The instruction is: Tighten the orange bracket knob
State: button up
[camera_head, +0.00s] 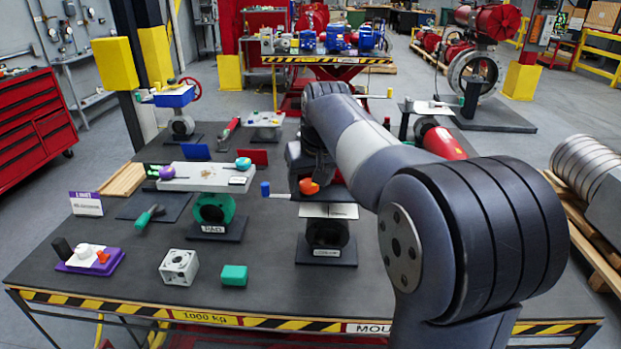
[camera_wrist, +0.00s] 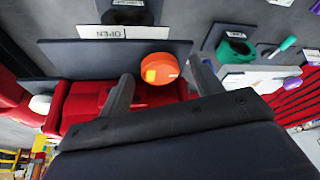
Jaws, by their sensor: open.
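The orange knob (camera_head: 309,186) shows in the head view just below my wrist, above a dark bracket stand on the workbench. In the wrist view the round orange knob (camera_wrist: 161,70), with a yellow-orange patch on its left side, lies between the two fingers, against a dark plate (camera_wrist: 70,57). My gripper (camera_wrist: 161,69) is open, one finger on each side of the knob, with visible gaps. I cannot tell how deep the fingertips reach along it. In the head view my arm hides most of the gripper.
A green valve body (camera_head: 213,209) under a pale plate stands to the left. A blue-capped lever (camera_head: 265,188) sits close by the bracket. A white block (camera_head: 179,267), a green block (camera_head: 234,275) and a purple tray (camera_head: 90,260) lie in front.

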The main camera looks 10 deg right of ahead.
jog(key=shift+f, duration=0.1)
jog(key=shift+c, duration=0.4)
jog(key=c, duration=0.9)
jog(key=shift+m, duration=0.3)
jog(key=m, duration=0.1)
jog(key=m+h+p, duration=0.1)
jog(key=shift+a+m+p, duration=0.2)
jog(key=shift+m+p, duration=0.1)
jog(key=shift+m, duration=0.1)
jog(key=m, duration=0.1)
jog(key=m+h+p, duration=0.1)
jog(key=m, duration=0.1)
jog(key=shift+w+a+m+h, duration=0.1)
jog(key=shift+a+m+h, duration=0.05)
jog(key=shift+m+h, duration=0.15)
jog(key=m+g+h+p, duration=0.1)
jog(key=m, duration=0.2)
jog(key=m+g+p, duration=0.1)
jog(key=m, duration=0.2)
jog(key=shift+w+a+h, duration=0.15)
jog(key=shift+w+h, duration=0.05)
jog(key=shift+h, duration=0.2)
jog(key=shift+m, duration=0.3)
